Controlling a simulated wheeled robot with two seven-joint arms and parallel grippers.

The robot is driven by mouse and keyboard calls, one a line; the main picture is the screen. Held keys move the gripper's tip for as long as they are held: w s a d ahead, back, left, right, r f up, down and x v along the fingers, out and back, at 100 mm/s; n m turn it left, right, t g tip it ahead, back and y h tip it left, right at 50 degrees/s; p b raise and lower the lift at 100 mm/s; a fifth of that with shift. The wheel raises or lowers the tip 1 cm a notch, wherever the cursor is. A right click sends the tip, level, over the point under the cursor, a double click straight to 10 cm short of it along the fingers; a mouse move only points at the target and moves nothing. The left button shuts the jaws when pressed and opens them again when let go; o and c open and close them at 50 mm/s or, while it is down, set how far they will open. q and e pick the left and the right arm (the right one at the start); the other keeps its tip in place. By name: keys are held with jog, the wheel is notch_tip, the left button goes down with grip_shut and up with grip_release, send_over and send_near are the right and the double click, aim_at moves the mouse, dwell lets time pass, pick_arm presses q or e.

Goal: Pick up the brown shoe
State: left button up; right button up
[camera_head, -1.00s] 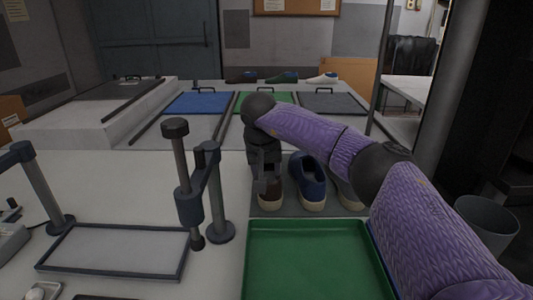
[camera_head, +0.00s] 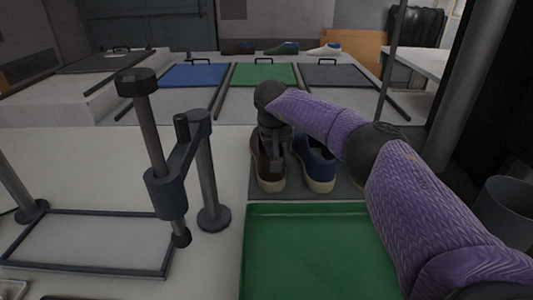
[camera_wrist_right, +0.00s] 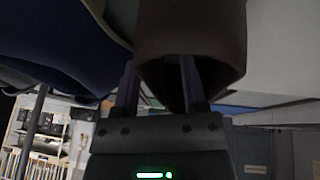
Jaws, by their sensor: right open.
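The brown shoe (camera_head: 271,180) stands on a grey mat with its heel toward me, at the left of a row of shoes. My right gripper (camera_head: 270,152) is at the brown shoe's opening, pointing down. In the right wrist view, the brown shoe (camera_wrist_right: 190,32) fills the top middle and its dark opening faces the gripper. The open jaws (camera_wrist_right: 160,80) reach up to it, with one finger in front of or inside the opening and the other by its side. Contact is unclear. My left gripper is out of view.
A blue shoe (camera_head: 317,168) stands close to the right; my right arm hides what lies beyond. A green tray (camera_head: 300,250) is in front. A dark post stand (camera_head: 207,180) rises to the left. Several shoes stand at the back, behind coloured panels (camera_head: 264,74).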

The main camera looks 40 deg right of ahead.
jog(key=shift+s+r, duration=0.1)
jog(key=shift+r, duration=0.1)
jog(key=shift+c, duration=1)
grip_shut()
